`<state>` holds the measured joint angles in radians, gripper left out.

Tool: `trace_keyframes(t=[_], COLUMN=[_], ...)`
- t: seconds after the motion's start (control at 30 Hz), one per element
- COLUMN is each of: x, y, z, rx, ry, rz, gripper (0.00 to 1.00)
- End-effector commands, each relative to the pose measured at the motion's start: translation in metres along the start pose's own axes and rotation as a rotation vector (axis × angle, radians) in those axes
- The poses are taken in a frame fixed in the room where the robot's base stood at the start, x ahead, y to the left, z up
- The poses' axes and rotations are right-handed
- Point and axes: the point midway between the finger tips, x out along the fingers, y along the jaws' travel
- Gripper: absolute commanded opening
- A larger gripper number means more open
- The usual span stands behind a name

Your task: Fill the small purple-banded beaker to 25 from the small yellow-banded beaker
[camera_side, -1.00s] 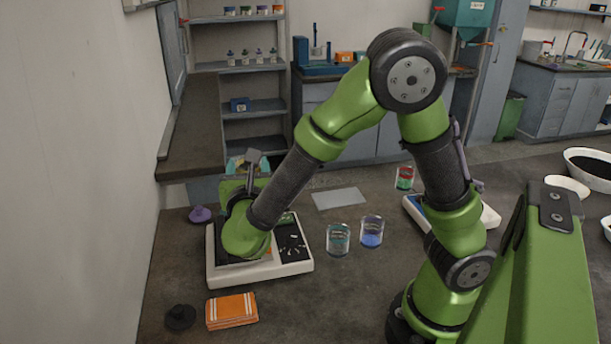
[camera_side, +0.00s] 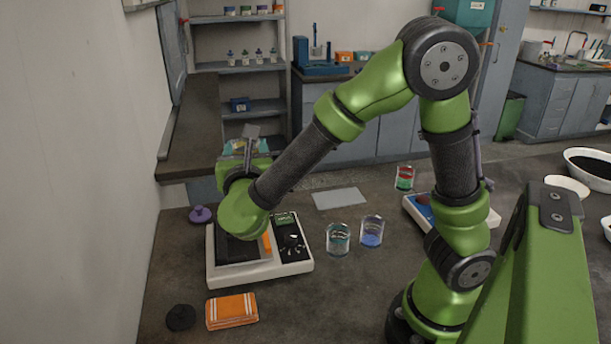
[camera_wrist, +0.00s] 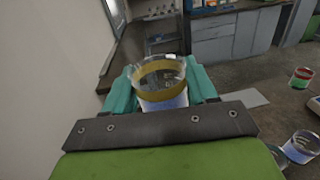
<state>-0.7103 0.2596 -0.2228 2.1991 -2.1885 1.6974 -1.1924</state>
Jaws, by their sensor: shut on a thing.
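My gripper (camera_wrist: 163,92) is shut on a clear beaker with a yellow band (camera_wrist: 158,68); bluish-white contents show below the band in the wrist view. The beaker sits upright or nearly so between the teal fingers.
The left balance (camera_side: 288,267) has a lit green display and a dark pan. A red-and-green beaker (camera_side: 404,178) stands near a second balance (camera_side: 488,216). A purple knobbed object (camera_side: 201,214), an orange cloth (camera_side: 232,311), a black disc (camera_side: 180,317) and a grey sheet (camera_side: 340,198) lie around.

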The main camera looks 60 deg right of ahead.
Motion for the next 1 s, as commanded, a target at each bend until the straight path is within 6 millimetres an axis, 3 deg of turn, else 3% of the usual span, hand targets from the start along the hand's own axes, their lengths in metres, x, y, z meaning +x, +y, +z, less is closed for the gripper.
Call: trace_keyframes(t=[0.1,0.33,0.57,0.77,1.0], x=[0.000,0.018,0.045,0.076,0.107], y=[0.000,-0.016,-0.044,-0.088,-0.169], z=[0.013,0.008,0.005,0.002,0.003], rx=[0.004,-0.001,-0.002,0.000,0.002], ry=[0.000,0.000,-0.001,-0.003,-0.005], rz=[0.000,-0.101,-0.272,-0.519,-0.958], gripper=[0.23,0.23,0.23,0.23,0.23])
